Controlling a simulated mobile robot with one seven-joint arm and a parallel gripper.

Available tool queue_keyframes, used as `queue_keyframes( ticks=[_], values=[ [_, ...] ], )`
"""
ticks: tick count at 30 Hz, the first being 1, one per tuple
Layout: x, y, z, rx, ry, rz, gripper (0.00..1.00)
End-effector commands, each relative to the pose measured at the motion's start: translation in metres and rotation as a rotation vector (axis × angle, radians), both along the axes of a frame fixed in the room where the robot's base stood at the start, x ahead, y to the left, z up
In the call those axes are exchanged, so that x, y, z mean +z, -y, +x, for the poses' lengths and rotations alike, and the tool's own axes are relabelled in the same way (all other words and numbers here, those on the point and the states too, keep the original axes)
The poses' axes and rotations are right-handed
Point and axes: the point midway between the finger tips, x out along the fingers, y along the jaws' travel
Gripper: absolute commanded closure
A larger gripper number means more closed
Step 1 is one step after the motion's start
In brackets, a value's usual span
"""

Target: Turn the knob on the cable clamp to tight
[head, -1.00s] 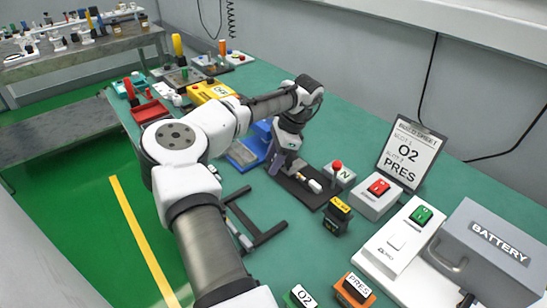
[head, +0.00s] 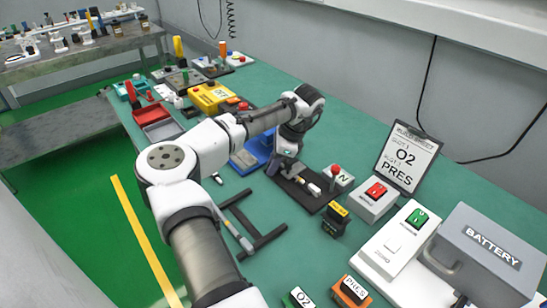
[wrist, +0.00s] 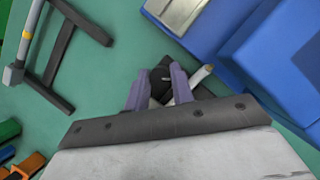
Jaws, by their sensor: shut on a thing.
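The cable clamp is a dark base plate (head: 296,191) on the green bench, with a short white rod (head: 314,189) lying along it. My gripper (head: 281,168) points down over the plate's left end. In the wrist view my gripper (wrist: 159,82) has its two purple fingers closed around a small dark knob (wrist: 158,91), mostly hidden between them. A pale rod (wrist: 192,85) sticks out beside the right finger. I cannot read the knob's setting from these views.
A blue block (head: 258,149) stands close behind the gripper, and a red-knobbed grey box (head: 338,178) stands to its right. A black frame (head: 252,232) lies in front. A yellow-labelled dark block (head: 336,219) is near the plate's right end.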

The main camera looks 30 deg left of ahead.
Motion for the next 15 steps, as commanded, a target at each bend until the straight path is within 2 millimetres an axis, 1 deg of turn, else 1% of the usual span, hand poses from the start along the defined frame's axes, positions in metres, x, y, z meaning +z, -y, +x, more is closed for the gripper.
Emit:
queue_keyframes(
  ticks=[4,13,14,15],
  values=[
    [0.0007,0.0006,-0.001,-0.065,-0.002,-0.002,0.99],
    [-0.0004,0.0002,-0.0009,-0.074,-0.002,-0.001,0.99],
    [-0.0004,0.0002,-0.0009,-0.074,-0.002,-0.001,0.75],
    [-0.0004,0.0002,-0.0008,-0.074,-0.002,-0.001,0.7]
  ],
)
